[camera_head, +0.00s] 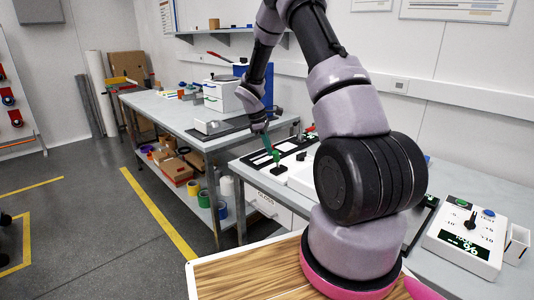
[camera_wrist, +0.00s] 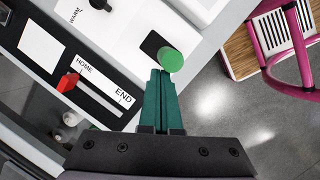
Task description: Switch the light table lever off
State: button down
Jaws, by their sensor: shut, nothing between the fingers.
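A green round knob (camera_head: 276,155) stands over a small black base (camera_head: 279,170) near the bench's front edge; it looks like the lever. In the wrist view the green knob (camera_wrist: 171,60) is right at my fingertips, with its black base (camera_wrist: 152,43) to the upper left. My gripper (camera_wrist: 161,75) has green fingers, shut together and empty. In the head view my gripper (camera_head: 268,148) points down just left of the knob. I cannot tell whether they touch. A white box (camera_wrist: 205,8), perhaps the light table, lies beyond the lever.
A red slider (camera_wrist: 68,82) sits on a black track marked HOME and END, left of my fingers. A white control box (camera_head: 465,238) with a dial stands on the bench at right. Floor (camera_wrist: 220,110) lies past the bench edge, with a pink-framed wooden piece (camera_wrist: 240,50).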

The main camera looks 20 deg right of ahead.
jog(key=d+y, duration=0.1)
jog(key=w+d+g+y, duration=0.1)
jog(key=d, duration=0.1)
jog(key=w+d+y, duration=0.1)
jog(key=y, duration=0.1)
jog(key=shift+d+n+g, duration=0.3)
jog(key=shift+d, duration=0.1)
jog(key=shift+r, duration=0.85)
jog(key=shift+a, duration=0.15)
